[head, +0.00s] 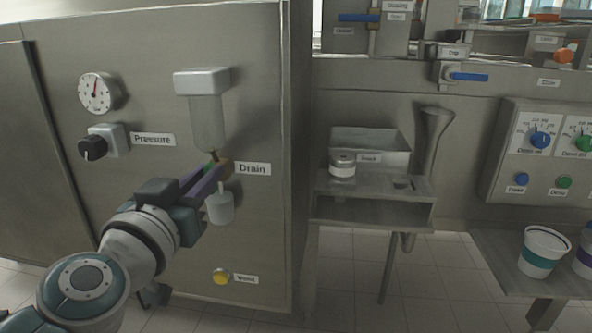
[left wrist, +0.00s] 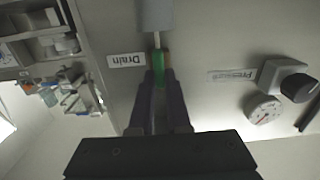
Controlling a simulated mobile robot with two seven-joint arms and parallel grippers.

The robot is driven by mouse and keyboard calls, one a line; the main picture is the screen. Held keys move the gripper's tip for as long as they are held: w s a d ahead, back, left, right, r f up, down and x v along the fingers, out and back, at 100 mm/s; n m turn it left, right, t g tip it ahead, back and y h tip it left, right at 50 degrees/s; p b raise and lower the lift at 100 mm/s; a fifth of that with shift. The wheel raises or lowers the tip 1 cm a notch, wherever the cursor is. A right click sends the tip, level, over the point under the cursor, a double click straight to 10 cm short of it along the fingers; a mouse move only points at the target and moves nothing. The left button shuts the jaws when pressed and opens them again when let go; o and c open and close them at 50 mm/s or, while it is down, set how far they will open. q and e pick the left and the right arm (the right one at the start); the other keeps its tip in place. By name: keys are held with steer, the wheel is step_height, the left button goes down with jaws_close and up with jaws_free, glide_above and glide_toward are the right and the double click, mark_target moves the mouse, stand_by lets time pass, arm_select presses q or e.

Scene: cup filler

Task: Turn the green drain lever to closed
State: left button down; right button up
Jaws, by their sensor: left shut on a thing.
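The green drain lever (left wrist: 158,70) shows between my left gripper's fingers in the left wrist view. In the head view only a small green part of the lever (head: 209,165) shows; the fingers hide the rest. My left gripper (head: 214,173) is shut on the lever, beside the "Drain" label (head: 252,169). A clear cylinder with a pale cap (head: 203,82) is above the lever, and a white cup-shaped part (head: 220,208) hangs below it. I cannot tell the lever's exact angle. My right gripper is not in view.
The steel panel (head: 150,60) also carries a round gauge (head: 97,92), a black pressure knob (head: 93,148) and a yellow button (head: 221,276). To the right stand a steel shelf (head: 372,186) and a table with a white cup with a teal band (head: 543,250).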

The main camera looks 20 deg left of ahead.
arm_select(q)
steer(key=shift+n, duration=0.3)
steer(key=shift+s+a+f+n, duration=0.1)
steer(key=shift+a+f+n, duration=0.1)
steer(key=shift+n, duration=2.65)
steer(key=shift+w+a+f+n, duration=0.1)
steer(key=shift+a+f+n, duration=0.05)
steer(key=shift+n, duration=2.75)
steer(key=shift+s+a+f+n, duration=0.1)
steer(key=shift+a+f+n, duration=0.1)
steer(key=shift+n, duration=2.65)
steer(key=c, duration=0.9)
jaws_free()
steer(key=shift+s, duration=0.1)
